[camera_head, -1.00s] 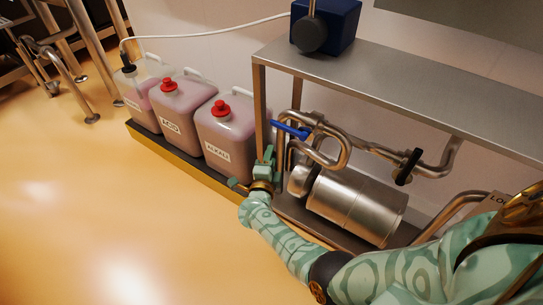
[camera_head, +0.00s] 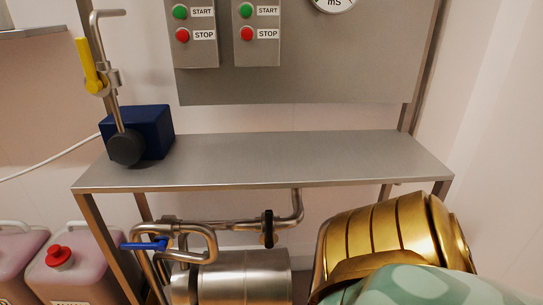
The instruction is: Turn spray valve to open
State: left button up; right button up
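A valve with a yellow lever (camera_head: 90,68) sits on a thin steel pipe at the upper left; the lever hangs nearly upright. A second valve with a blue lever (camera_head: 146,244) sits on the bent pipework under the shelf; its lever points left, nearly level. No label shows which one is the spray valve. Neither of my grippers is in view. A gold and green part of my own arm fills the lower right and hides what is behind it.
A steel shelf (camera_head: 270,158) crosses the middle, with a blue box (camera_head: 150,132) on its left end. Above is a panel (camera_head: 300,85) with start and stop buttons. Below are a steel cylinder (camera_head: 245,275), a black handle (camera_head: 268,228) and a red-capped canister (camera_head: 70,275).

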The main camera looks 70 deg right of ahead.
aim_at(269, 242)
jog(key=l+z, duration=0.1)
jog(key=z, duration=0.35)
jog(key=l+z, duration=0.15)
jog(key=z, duration=0.25)
jog(key=l+z, duration=0.15)
jog(key=z, duration=0.3)
jog(key=l+z, duration=0.15)
jog(key=z, duration=0.25)
jog(key=l+z, duration=0.1)
jog(key=z, duration=0.35)
